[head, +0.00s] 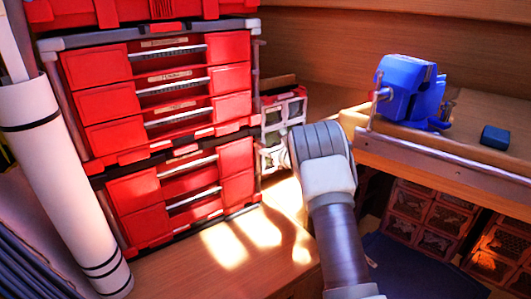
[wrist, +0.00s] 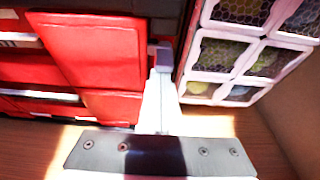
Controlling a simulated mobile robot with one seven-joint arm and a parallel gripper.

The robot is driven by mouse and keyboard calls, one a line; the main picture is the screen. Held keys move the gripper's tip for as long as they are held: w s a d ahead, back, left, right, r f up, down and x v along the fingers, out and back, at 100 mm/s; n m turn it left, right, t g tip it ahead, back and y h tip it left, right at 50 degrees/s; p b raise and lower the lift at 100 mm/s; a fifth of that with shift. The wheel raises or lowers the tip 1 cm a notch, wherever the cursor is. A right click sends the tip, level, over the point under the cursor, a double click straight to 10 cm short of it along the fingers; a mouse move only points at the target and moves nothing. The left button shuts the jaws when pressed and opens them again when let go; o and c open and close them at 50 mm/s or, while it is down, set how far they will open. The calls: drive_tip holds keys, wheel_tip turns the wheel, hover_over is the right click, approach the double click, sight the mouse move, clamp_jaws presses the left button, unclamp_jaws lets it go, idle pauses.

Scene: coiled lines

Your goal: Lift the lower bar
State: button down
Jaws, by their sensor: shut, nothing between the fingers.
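Two stacked red drawer units stand at the left in the head view. Pale horizontal bars cross their fronts. The lowest pale bar (head: 194,200) is on the bottom unit, above the wooden floor; I cannot tell for certain which bar the task means. My gripper (wrist: 161,58) is shut and empty in the wrist view, its fingers pointing up the picture between the red drawer front (wrist: 92,62) and a white-framed organizer (wrist: 238,57). A pale bar (wrist: 45,95) shows at the left there. In the head view my arm hides the fingers.
A rolled white tube (head: 62,180) leans at the left. A blue vise (head: 408,90) and a small dark block (head: 495,138) sit on the wooden bench (head: 450,160) at the right. Crates (head: 425,208) stand under it. The sunlit floor before the drawers is clear.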

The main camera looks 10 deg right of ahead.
sight(259, 143)
drive_tip(key=shift+r, duration=1.45)
